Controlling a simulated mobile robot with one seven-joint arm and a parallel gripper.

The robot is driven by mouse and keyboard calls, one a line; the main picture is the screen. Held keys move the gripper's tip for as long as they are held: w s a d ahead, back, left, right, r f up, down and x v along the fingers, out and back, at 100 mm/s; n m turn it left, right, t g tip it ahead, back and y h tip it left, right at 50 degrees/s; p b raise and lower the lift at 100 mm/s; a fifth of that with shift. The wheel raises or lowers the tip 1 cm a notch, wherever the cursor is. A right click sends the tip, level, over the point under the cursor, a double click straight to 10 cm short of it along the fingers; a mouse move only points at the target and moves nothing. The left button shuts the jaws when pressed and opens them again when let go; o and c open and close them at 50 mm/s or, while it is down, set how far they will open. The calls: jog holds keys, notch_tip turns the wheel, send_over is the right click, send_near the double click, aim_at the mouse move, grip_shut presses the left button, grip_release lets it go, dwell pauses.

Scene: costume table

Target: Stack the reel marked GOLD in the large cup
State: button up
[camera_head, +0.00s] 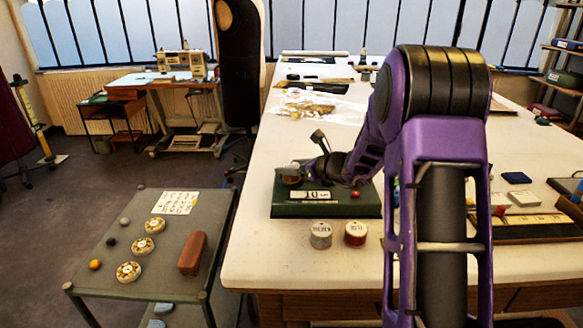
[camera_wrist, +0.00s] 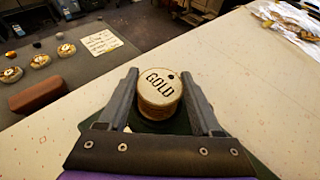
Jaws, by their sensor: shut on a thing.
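The reel marked GOLD (camera_wrist: 160,90) is a pale round reel with black letters and a dark hole, upright between my fingers in the wrist view. My gripper (camera_wrist: 158,100) is shut on it, one finger on each side. In the head view my gripper (camera_head: 298,168) is at the left end of the green scale-like box (camera_head: 280,208), and the reel is too small there to make out well. Several round, gold-patterned cup-like things (camera_head: 128,272) stand in a row on the grey side table; I cannot tell which is the large cup.
Two more reels, one greyish (camera_head: 320,236) and one red-sided (camera_head: 356,236), stand in front of the green box. The grey side table (camera_head: 165,282) also bears a brown block (camera_head: 192,253), a written card (camera_head: 176,202) and small balls. A gap separates it from the white table (camera_head: 250,225).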

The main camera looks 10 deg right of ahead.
jog(key=shift+f+b, duration=0.3)
jog(key=o, duration=1.4)
jog(key=shift+r+p, duration=0.5)
jog(key=shift+p, duration=0.05)
jog(key=v, duration=1.1)
jog(key=shift+f, duration=0.1)
jog(key=shift+s+d, duration=0.25)
jog(key=shift+s, duration=0.15)
jog(key=shift+a, duration=0.1)
